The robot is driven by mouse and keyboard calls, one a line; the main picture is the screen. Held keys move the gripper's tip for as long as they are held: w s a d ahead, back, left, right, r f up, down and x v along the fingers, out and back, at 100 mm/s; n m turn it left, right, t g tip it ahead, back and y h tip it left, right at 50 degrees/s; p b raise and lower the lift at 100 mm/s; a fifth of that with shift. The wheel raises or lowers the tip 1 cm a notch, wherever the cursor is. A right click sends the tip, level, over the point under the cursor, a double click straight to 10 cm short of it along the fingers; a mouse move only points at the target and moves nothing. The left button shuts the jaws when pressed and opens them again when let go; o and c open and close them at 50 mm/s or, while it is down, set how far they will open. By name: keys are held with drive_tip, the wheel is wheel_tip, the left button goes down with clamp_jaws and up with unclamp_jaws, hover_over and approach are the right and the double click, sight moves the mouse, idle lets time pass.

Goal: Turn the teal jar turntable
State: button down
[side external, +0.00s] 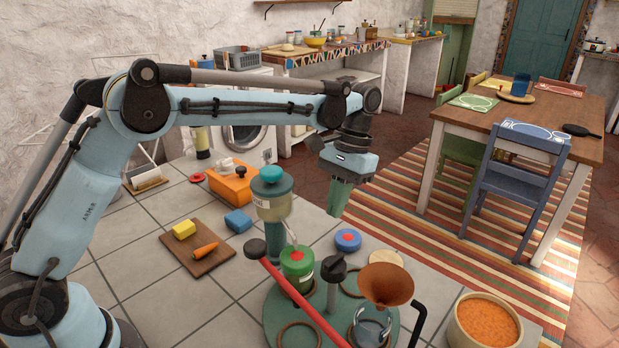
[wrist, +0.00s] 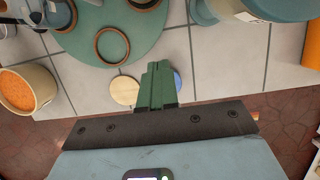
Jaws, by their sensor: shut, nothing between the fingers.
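The teal turntable (side external: 277,310) lies flat on the tiled counter at the lower middle of the side view. It also shows at the top left of the wrist view (wrist: 85,40). Several brown rings mark places on it. A green jar with a red-marked lid (side external: 297,266) and a copper funnel over a glass jar (side external: 386,285) stand on it. A dark-knobbed post (side external: 333,268) rises near its middle. My gripper (side external: 338,212), with green fingers, is shut and empty, pointing down beyond the turntable's far edge. In the wrist view its fingertips (wrist: 156,64) appear beside the rim, apart from it.
A blue lid (side external: 348,239) and a pale round disc (side external: 388,258) lie beyond the turntable. A teal-lidded canister (side external: 271,190) stands left of my gripper. A red bar (side external: 300,296) crosses over the turntable. An orange-filled bowl (side external: 485,322) stands at right.

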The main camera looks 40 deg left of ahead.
drive_tip(key=shift+v, duration=0.8)
drive_tip(key=c, duration=1.6)
unclamp_jaws()
drive_tip(key=shift+r, duration=0.2)
drive_tip(key=o, duration=0.7)
drive_tip(key=s+d+r+t, duration=0.1)
drive_tip(key=s+d+r, duration=0.3)
drive_tip(key=d+r, duration=0.1)
drive_tip(key=shift+s+r, duration=0.3)
drive_tip(key=shift+r, duration=0.3)
drive_tip(key=t, duration=0.2)
approach(334, 259)
wheel_tip(334, 259, down, 9)
drive_tip(key=shift+s+r, duration=0.1)
clamp_jaws()
